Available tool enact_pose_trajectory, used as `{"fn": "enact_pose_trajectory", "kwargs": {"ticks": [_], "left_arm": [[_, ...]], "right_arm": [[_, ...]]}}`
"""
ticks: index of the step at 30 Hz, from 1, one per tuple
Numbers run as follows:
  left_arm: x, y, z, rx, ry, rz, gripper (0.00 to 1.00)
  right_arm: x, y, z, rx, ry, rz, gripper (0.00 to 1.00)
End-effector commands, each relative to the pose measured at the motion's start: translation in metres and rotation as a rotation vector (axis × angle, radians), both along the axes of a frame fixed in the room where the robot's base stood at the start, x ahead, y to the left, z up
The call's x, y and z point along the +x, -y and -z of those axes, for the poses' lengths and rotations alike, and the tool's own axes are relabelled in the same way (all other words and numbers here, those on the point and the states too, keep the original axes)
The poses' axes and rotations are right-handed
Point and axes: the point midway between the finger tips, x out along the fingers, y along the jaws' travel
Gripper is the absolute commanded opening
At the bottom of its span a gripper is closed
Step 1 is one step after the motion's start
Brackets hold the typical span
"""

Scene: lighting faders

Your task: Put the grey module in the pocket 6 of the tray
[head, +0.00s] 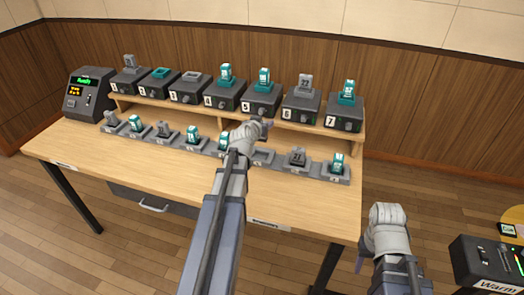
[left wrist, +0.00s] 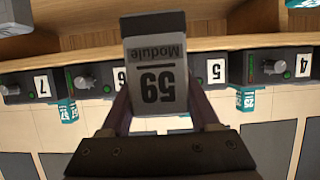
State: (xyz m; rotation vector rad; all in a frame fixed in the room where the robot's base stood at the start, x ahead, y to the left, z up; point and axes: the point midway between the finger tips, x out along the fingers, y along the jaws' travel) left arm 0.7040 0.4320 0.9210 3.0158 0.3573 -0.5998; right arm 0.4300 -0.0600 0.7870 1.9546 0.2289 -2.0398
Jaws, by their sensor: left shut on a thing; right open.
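My left gripper (left wrist: 160,102) is shut on a grey module (left wrist: 158,80), whose label reads upside down in the left wrist view. In the head view, this gripper (head: 262,128) is over the back of the table, above the tray's right half; the held module is mostly hidden by the wrist. The grey tray (head: 262,157) is a long row of pockets in front of the shelf. The pocket just below the gripper, sixth from the left, looks empty; its label is too small to read. My right gripper (head: 362,262) is open, off the table's right front edge.
Grey and teal modules stand in the other tray pockets, including a grey one (head: 297,157) right of the empty pocket. Behind, a wooden shelf (head: 290,127) carries numbered dark units, several holding modules. A dark box with a green display (head: 86,92) stands at left. The table front (head: 150,165) is clear.

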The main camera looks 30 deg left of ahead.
Motion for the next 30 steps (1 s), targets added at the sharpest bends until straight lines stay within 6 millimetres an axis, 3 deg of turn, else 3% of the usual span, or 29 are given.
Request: {"fn": "enact_pose_trajectory", "kwargs": {"ticks": [1, 8, 17, 25, 30], "left_arm": [[0.0, 0.0, 0.014, 0.0, 0.0, 0.0, 0.04], [0.0, 0.0, 0.048, 0.0, 0.0, 0.0, 0.04], [0.0, 0.0, 0.053, 0.0, 0.0, 0.0, 0.04], [0.0, 0.0, 0.085, 0.0, 0.0, 0.0, 0.04], [0.0, 0.0, 0.088, 0.0, 0.0, 0.0, 0.04]], "right_arm": [[0.0, 0.0, 0.014, 0.0, 0.0, 0.0, 0.5], [0.0, 0.0, 0.048, 0.0, 0.0, -0.001, 0.5], [0.0, 0.0, 0.054, 0.0, 0.0, 0.0, 0.5], [0.0, 0.0, 0.085, 0.0, 0.0, 0.0, 0.5], [0.0, 0.0, 0.088, 0.0, 0.0, 0.0, 0.5]]}}
